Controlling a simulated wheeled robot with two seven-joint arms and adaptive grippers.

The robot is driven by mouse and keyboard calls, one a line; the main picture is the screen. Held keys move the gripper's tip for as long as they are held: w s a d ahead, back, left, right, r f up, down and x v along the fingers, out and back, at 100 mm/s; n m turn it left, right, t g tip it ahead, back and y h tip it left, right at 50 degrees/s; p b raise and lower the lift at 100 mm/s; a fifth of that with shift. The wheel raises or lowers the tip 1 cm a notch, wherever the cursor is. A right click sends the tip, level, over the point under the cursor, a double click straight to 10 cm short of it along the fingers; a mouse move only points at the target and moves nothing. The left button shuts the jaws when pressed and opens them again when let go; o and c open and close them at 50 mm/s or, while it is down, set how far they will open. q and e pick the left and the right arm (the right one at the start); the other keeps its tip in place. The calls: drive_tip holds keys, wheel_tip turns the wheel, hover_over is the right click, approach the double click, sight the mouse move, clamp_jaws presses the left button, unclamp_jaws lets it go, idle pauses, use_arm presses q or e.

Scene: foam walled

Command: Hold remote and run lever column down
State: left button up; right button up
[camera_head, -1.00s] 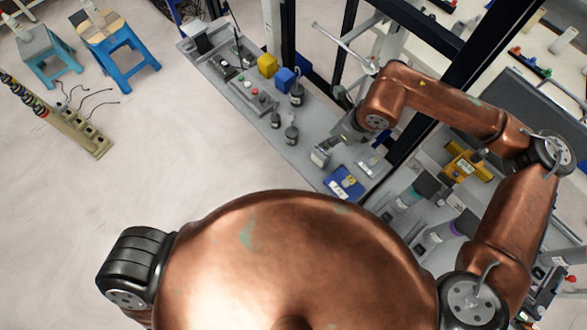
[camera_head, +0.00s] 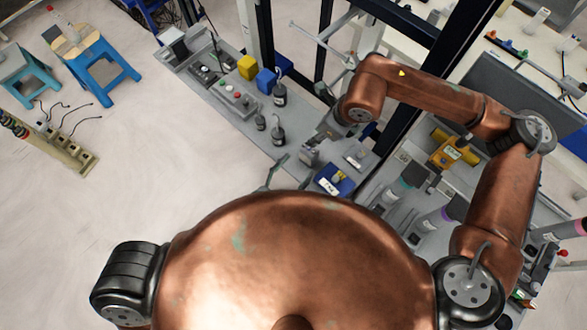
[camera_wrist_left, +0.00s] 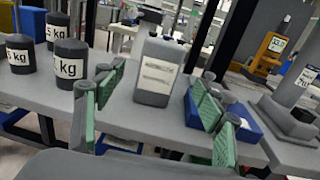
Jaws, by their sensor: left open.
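I cannot clearly tell which thing is the remote. A grey, upright block-like object with a white label (camera_wrist_left: 158,72) stands on the bench, ahead of and between the green-padded fingers in the left wrist view. In the head view it seems to be the grey object (camera_head: 308,156) close to my right gripper. My left gripper (camera_head: 275,172) is open and empty, its fingers reaching past my copper body toward the bench. My right gripper (camera_head: 325,132) is small and partly hidden by its wrist; its jaw state is unclear. A pale upright post with a lever-like bar (camera_head: 345,55) stands behind; I cannot confirm it is the lever column.
A blue tray (camera_head: 322,186) sits beside the grey object. Dark weights (camera_wrist_left: 70,66) stand at left in the wrist view. A button box (camera_head: 236,96) and yellow and blue blocks lie along the bench. Dark frame posts rise behind. Open floor lies left, with stools and a power strip.

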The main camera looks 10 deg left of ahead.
sight(305, 158)
use_arm(q)
drive_tip(key=x, duration=0.7)
drive_tip(key=shift+w+d, duration=0.1)
drive_tip(key=shift+w, duration=0.1)
drive_tip(key=shift+c, duration=0.4)
drive_tip(key=c, duration=1.3)
drive_tip(key=shift+o, duration=0.2)
use_arm(e)
clamp_jaws()
